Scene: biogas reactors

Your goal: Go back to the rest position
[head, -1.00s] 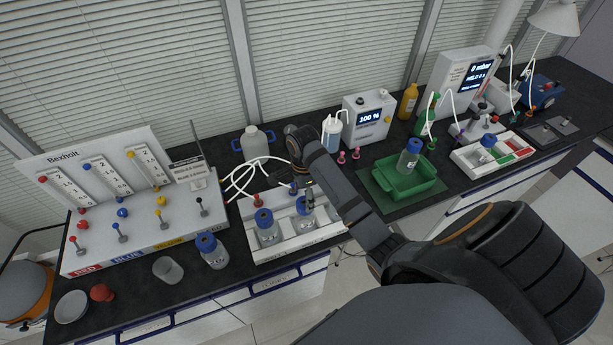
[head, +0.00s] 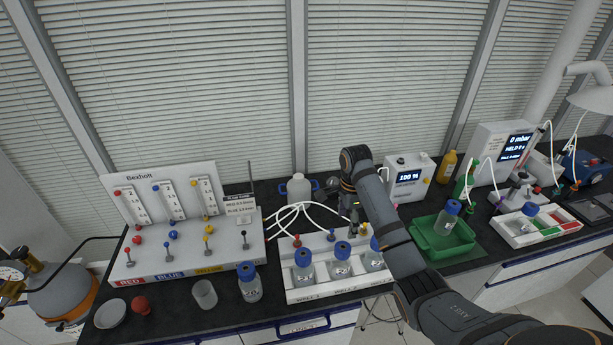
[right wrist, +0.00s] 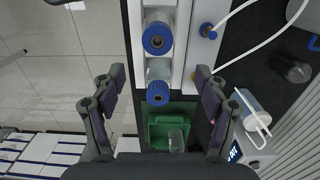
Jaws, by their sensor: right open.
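My right gripper (head: 354,214) is above the back right part of the white well rack (head: 338,291) in the head view. In the right wrist view its two fingers (right wrist: 160,98) are spread wide with nothing gripped between them. Blue-capped bottles stand in the rack below: a left one (head: 304,267), a middle one (head: 340,262) and a right one (head: 374,257), the last partly covered by my right arm. Two blue-capped bottles (right wrist: 158,38) show beneath the open fingers in the wrist view. My left gripper is not in view.
A valve panel (head: 165,220) stands left, with a loose bottle (head: 249,284) and an empty beaker (head: 205,294) in front. A green tray (head: 425,243) holding a bottle lies right, near a pump box (head: 408,180). White tubes loop behind the rack.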

